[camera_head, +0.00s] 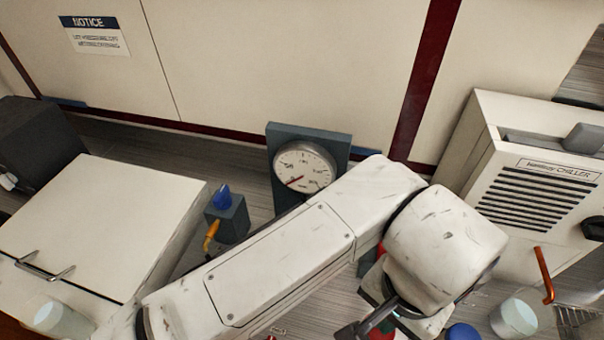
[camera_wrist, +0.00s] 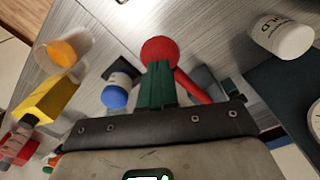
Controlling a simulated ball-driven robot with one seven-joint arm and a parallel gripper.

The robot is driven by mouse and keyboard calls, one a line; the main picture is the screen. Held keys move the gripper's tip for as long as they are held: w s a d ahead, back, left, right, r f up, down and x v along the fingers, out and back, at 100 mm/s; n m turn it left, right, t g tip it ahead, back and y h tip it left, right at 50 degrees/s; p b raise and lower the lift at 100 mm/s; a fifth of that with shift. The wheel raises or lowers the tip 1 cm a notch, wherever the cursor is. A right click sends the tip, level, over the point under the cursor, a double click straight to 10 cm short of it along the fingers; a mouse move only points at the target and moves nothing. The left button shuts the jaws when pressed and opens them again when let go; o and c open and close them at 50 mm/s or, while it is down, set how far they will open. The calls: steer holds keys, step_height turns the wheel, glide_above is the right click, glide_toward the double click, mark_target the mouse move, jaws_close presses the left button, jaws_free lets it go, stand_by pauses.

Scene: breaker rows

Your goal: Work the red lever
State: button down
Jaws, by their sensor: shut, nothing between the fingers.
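In the wrist view, a red round knob (camera_wrist: 160,50) shows just beyond the green fingertips of my gripper (camera_wrist: 157,72). A red bar (camera_wrist: 194,87) slants down to the right beside the fingers; it looks like part of the red lever, but its lower end is hidden behind my gripper. The fingers are shut together and hold nothing. I cannot tell whether they touch the red part. In the head view, my arm hides most of this spot, and only bits of red show near my gripper at the bottom.
A blue-capped white cylinder (camera_wrist: 116,92) stands left of the fingers. A yellow block (camera_wrist: 48,97) is farther left, and a white bottle (camera_wrist: 281,36) is at upper right. In the head view, a gauge (camera_head: 304,167) stands behind my arm, with a chiller (camera_head: 540,190) at right.

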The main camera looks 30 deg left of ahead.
mark_target(376, 331)
steer(key=shift+f+b, duration=2.35)
steer(key=shift+f, duration=1.65)
steer(key=shift+r, duration=0.15)
step_height(376, 331, up, 8)
steer(key=p, duration=0.7)
steer(key=shift+f, duration=0.25)
